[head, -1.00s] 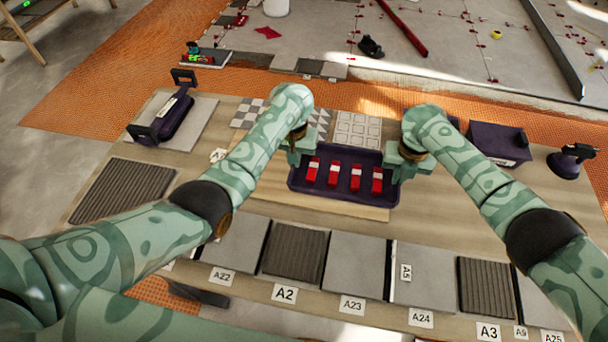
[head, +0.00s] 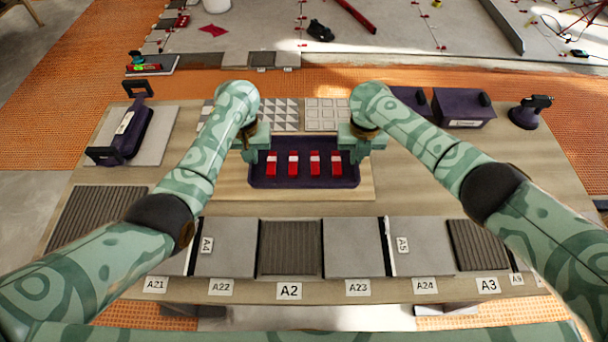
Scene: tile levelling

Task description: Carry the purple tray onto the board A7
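The purple tray (head: 304,183) is a shallow, dark rectangular tray with red-and-white blocks in it. It appears level over a pale wooden board (head: 235,190); whether it touches that board I cannot tell. My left gripper (head: 252,155) is at the tray's left end and my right gripper (head: 352,155) at its right end. Both appear shut on the tray's end rims, though the fingertips are partly hidden. No A7 label can be read, so I cannot confirm which board is A7.
Grey and ribbed tiles (head: 290,246) line the front edge, with labels such as A2 (head: 289,291). Patterned tiles (head: 326,114) lie behind the tray. A purple two-handled tool (head: 124,135) is at left; purple boxes (head: 462,109) and a suction cup tool (head: 529,112) are at right.

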